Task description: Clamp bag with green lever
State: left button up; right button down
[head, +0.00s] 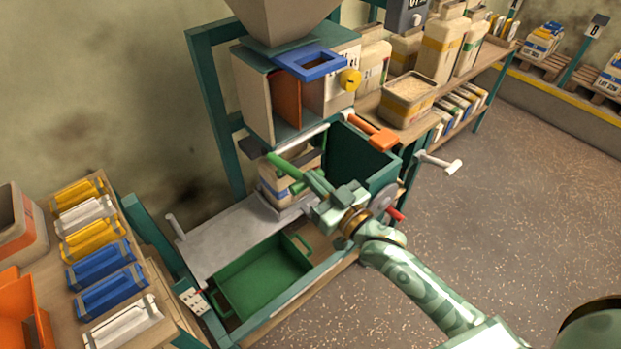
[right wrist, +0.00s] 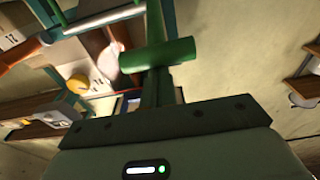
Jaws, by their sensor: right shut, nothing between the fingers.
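The green lever's handle (head: 283,165) is a bright green bar in front of the bag in the head view. It also crosses the right wrist view as a green cylinder (right wrist: 157,54) at my fingertips. The bag (head: 272,192), tan with a blue stripe, stands under the spout, partly hidden by the lever and my right gripper. My right gripper (head: 309,183) is shut and holds nothing. Its tips are close to the handle; I cannot tell whether they touch it. My left gripper is not in view.
A grey plate (head: 222,238) and green tray (head: 262,278) lie below the bag. An orange handle (head: 372,131), a white crank (head: 440,163) and a red-ended handle (head: 396,214) stick out at the right. Colored packs (head: 98,262) lie on the left bench. Floor at the right is clear.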

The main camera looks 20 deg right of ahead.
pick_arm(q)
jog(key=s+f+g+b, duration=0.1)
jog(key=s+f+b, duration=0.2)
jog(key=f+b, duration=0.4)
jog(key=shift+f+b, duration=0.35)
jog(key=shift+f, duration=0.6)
pick_arm(e)
notch_tip(320, 180, down, 7)
jog(key=t+y, duration=0.1)
jog(key=t, duration=0.2)
jog(key=shift+s, duration=0.25)
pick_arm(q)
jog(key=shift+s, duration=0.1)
pick_arm(e)
jog(key=shift+d, duration=0.1)
notch_tip(320, 180, up, 4)
jog(key=p, duration=0.4)
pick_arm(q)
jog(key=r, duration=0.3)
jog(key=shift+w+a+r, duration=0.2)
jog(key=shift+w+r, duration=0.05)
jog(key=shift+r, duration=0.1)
pick_arm(e)
jog(key=f+v, duration=0.1)
jog(key=v, duration=0.9)
jog(key=shift+f, duration=0.3)
